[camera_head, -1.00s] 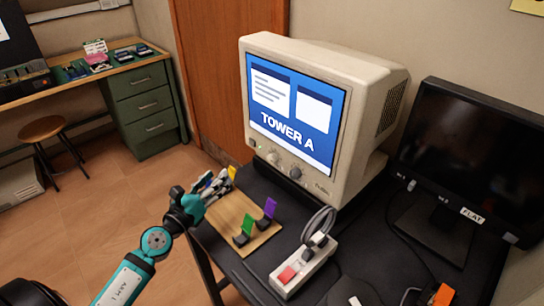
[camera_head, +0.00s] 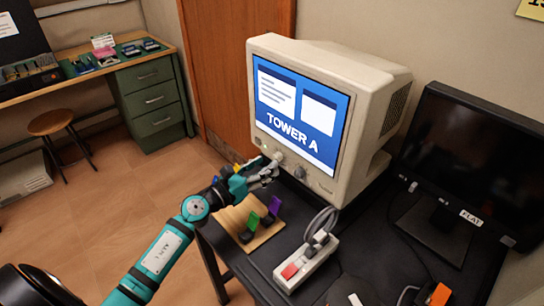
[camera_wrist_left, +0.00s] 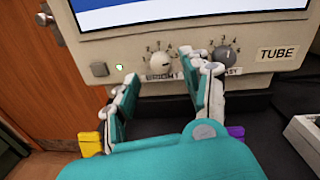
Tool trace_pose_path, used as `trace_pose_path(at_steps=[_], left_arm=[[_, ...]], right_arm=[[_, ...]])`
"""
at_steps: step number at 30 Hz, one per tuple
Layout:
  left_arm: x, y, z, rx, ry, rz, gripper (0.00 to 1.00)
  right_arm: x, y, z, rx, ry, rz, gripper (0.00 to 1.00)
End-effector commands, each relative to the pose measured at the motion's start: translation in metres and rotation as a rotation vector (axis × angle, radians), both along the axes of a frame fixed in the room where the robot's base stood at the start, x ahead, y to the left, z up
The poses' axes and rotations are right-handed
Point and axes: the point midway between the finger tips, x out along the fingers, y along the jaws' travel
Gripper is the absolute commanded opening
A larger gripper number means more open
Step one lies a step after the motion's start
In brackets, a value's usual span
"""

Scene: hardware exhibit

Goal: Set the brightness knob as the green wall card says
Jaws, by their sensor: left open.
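The beige CRT monitor (camera_head: 375,95) shows "TOWER A" on a blue screen. In the left wrist view its front panel carries a pale knob (camera_wrist_left: 160,62) at left, with a partly hidden label, and a grey knob (camera_wrist_left: 223,56) at right, whose label shows "AST". Number marks surround both. My left gripper (camera_wrist_left: 165,70) is open and empty. Its fingers lie either side of the pale knob, slightly low; I cannot tell whether they touch it. In the head view the left gripper (camera_head: 264,172) is at the panel. No green wall card is visible.
A power strip (camera_head: 306,262) with a red switch and a dark flat monitor (camera_head: 475,155) stand right. A yellow wall card (camera_head: 531,8) is cut off.

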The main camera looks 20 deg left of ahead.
Motion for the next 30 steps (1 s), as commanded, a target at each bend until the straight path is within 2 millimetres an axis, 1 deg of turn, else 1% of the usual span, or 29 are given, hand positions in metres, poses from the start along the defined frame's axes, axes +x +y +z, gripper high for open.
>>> trace_pose_path(at_steps=[1, 3, 7, 11, 18, 27, 29, 30], left_arm=[[0.009, -0.003, 0.003, -0.002, -0.002, 0.0, 0.48], [0.018, -0.006, 0.001, -0.003, -0.001, 0.001, 0.48], [0.029, -0.011, 0.001, 0.0, -0.001, 0.0, 0.48], [0.034, -0.012, 0.0, 0.0, 0.0, 0.0, 0.48], [0.034, -0.012, 0.0, 0.0, 0.0, 0.0, 0.48], [0.034, -0.012, 0.0, 0.0, 0.0, 0.0, 0.09], [0.034, -0.012, 0.0, 0.0, 0.0, 0.0, 0.01], [0.034, -0.012, 0.0, 0.0, 0.0, 0.0, 0.0]], right_arm=[[0.0, 0.0, 0.003, 0.0, 0.0, 0.0, 0.0], [0.0, 0.0, 0.003, 0.0, 0.0, 0.0, 0.0], [0.0, 0.0, 0.004, 0.0, 0.0, 0.0, 0.0], [0.0, 0.0, 0.005, 0.0, 0.0, 0.0, 0.0], [0.0, 0.0, 0.005, 0.0, 0.0, 0.0, 0.0], [0.0, 0.0, 0.005, 0.0, 0.0, 0.0, 0.0], [0.0, 0.0, 0.005, 0.0, 0.0, 0.0, 0.0], [0.0, 0.0, 0.005, 0.0, 0.0, 0.0, 0.0]])
